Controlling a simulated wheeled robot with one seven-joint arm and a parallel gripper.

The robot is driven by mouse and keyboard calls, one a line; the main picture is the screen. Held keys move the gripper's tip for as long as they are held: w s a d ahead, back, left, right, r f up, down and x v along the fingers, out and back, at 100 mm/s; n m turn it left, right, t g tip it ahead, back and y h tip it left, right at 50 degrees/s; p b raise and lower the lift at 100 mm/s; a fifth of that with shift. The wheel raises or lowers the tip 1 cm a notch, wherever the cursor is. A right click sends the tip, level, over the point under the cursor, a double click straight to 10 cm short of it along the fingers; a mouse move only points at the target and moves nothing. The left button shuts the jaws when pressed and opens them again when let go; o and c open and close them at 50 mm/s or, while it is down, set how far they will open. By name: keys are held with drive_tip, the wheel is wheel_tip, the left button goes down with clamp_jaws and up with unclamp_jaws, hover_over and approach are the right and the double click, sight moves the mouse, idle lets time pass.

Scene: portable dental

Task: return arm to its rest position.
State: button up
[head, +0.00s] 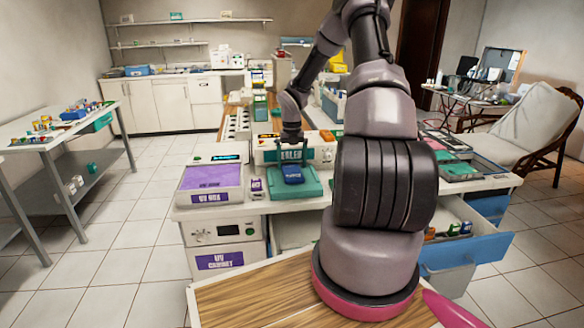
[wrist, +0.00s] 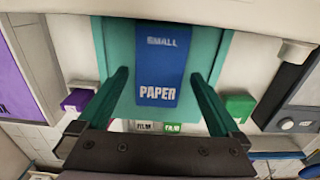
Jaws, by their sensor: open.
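My arm rises in front of the head camera and reaches over the worktop, bent at the elbow. The blue packet, marked "SMALL PAPER" (wrist: 157,67), shows beyond and between the fingers on the teal tray (wrist: 116,50). I cannot tell the exact gap between fingertips and packet.
A purple-topped UV box (head: 209,184) stands left of the tray. A green-fronted device (head: 318,155) stands close behind the tray. An open blue drawer (head: 466,250) juts out at right. A wooden top (head: 255,297) lies in front. Tiled floor is free at left.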

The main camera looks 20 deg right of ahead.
drive_tip(key=s+a+r+m, duration=0.2)
drive_tip(key=r+m, duration=0.2)
drive_tip(key=r, duration=0.4)
drive_tip(key=s+a+r+m+t+h, duration=0.1)
drive_tip(key=s+a+r+m, duration=0.15)
drive_tip(key=r, duration=0.45)
drive_tip(key=s+a+r+m, duration=0.15)
drive_tip(key=r+m, duration=0.25)
drive_tip(key=r, duration=0.4)
drive_tip(key=s+a+r+m+t+y, duration=0.1)
drive_tip(key=s+a+r+m+t, duration=0.1)
drive_tip(key=s+r+m, duration=0.3)
drive_tip(key=s+a+r+m+t+y, duration=0.1)
drive_tip(key=s+a+r+m, duration=0.4)
drive_tip(key=s+m, duration=0.7)
drive_tip(key=s+a+r+m+t+y, duration=0.1)
drive_tip(key=s+a+r+m+t, duration=0.2)
drive_tip(key=s+r+m, duration=0.2)
drive_tip(key=s+m, duration=0.3)
drive_tip(key=m, duration=0.1)
drive_tip(key=shift+s+a, duration=0.2)
drive_tip(key=shift+a, duration=0.2)
